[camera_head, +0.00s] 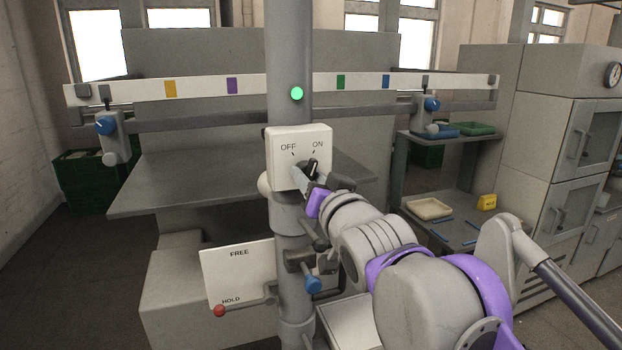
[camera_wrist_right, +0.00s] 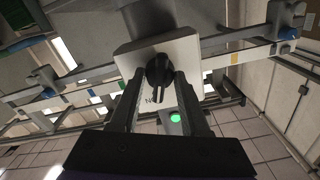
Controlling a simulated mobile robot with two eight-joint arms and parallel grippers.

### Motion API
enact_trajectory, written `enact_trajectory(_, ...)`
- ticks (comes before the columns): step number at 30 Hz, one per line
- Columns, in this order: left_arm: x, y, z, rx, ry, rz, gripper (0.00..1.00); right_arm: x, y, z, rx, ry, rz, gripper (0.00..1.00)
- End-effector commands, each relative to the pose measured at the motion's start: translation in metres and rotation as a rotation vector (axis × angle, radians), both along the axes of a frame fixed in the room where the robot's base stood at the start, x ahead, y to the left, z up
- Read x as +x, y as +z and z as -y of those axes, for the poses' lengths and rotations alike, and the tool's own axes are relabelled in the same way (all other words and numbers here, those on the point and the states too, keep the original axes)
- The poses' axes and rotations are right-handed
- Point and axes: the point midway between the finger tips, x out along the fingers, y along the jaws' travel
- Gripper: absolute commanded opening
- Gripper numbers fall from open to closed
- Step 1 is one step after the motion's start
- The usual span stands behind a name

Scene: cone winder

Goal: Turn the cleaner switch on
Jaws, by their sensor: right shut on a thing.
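The cleaner switch is a white box (camera_head: 285,165) on the grey column, with OFF at the upper left and ON at the upper right. Its black knob (camera_head: 312,167) points up and right, towards the ON mark. The knob also shows in the right wrist view (camera_wrist_right: 158,70), between the two fingers. My right gripper (camera_head: 308,177) reaches in from the lower right and is shut on the knob. The fingers (camera_wrist_right: 160,84) lie along both sides of it in the wrist view. My left gripper is not in view.
A green lamp (camera_head: 297,93) glows on the column above the box. A FREE/HOLD plate (camera_head: 238,270) with a red-knobbed lever (camera_head: 219,311) sits below. A long white rail (camera_head: 200,87) crosses behind. A shelf (camera_head: 455,235) with trays stands at right.

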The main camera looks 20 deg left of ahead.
Motion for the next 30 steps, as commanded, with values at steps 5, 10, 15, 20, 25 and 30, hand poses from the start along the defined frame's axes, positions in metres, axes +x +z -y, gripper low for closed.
enact_trajectory(5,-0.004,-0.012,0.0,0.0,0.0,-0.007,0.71,0.0,-0.002,0.0,0.094,0.0,-0.063,0.0)
enact_trajectory(10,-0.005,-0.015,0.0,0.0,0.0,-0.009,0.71,0.0,0.0,0.0,0.157,0.001,-0.105,0.0)
enact_trajectory(15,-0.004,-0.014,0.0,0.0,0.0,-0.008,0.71,0.0,0.0,0.0,0.157,0.001,-0.105,0.0)
enact_trajectory(20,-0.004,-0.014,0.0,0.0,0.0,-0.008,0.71,0.0,0.0,0.0,0.156,0.001,-0.105,0.65)
enact_trajectory(25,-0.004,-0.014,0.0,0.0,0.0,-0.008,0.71,0.0,0.0,0.0,0.155,0.0,-0.105,0.76)
enact_trajectory(30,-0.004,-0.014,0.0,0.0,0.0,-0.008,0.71,-0.001,0.0,0.0,0.155,0.0,-0.105,0.76)
